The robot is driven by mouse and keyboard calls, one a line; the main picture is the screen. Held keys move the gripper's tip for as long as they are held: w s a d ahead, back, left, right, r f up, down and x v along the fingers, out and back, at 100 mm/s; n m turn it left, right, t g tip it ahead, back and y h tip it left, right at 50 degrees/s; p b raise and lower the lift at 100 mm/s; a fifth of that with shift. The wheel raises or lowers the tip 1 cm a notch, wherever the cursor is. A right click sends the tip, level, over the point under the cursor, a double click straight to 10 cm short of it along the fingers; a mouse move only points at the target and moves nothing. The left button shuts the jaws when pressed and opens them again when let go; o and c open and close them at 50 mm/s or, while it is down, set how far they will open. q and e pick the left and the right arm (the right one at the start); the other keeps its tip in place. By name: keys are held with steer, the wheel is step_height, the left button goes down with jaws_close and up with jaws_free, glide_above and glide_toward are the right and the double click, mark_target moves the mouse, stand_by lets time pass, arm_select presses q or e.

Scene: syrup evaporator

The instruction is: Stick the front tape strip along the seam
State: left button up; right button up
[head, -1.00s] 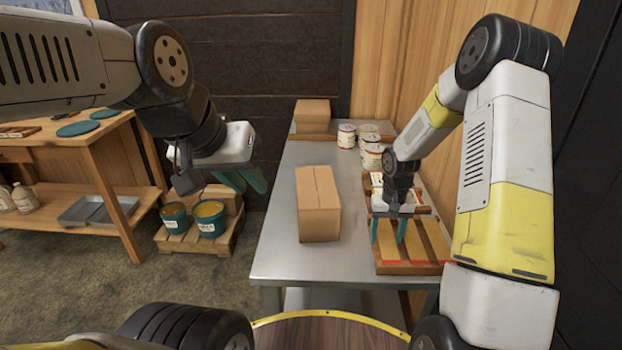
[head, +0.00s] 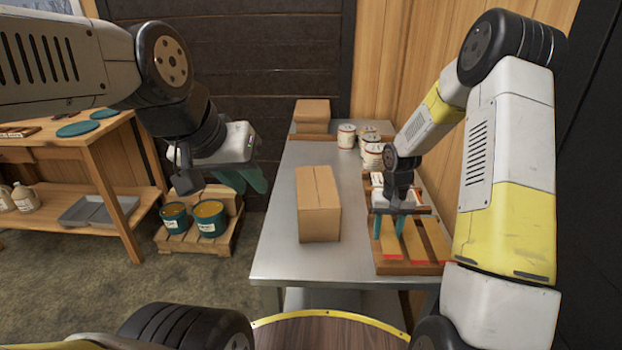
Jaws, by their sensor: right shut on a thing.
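A closed cardboard box (head: 319,212) stands near the middle of the steel table, and a faint seam runs along its top. Several tan tape strips with red ends lie side by side on a slatted wooden rack (head: 408,268) at the table's right. My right gripper (head: 390,229) points down at the rack, its teal fingers shut on the leftmost tape strip (head: 390,246). How far the strip is lifted from the rack is hard to tell. My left gripper (head: 250,180) hangs left of the table, away from the box. Its teal fingers look apart and nothing shows between them.
A second cardboard box (head: 312,115) sits at the table's far end. Several white cans (head: 347,136) stand at the back right. Two teal buckets (head: 210,217) stand on a pallet (head: 196,244) left of the table. The table is clear around the near box.

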steer(key=shift+r, duration=3)
steer(key=shift+r, duration=0.1)
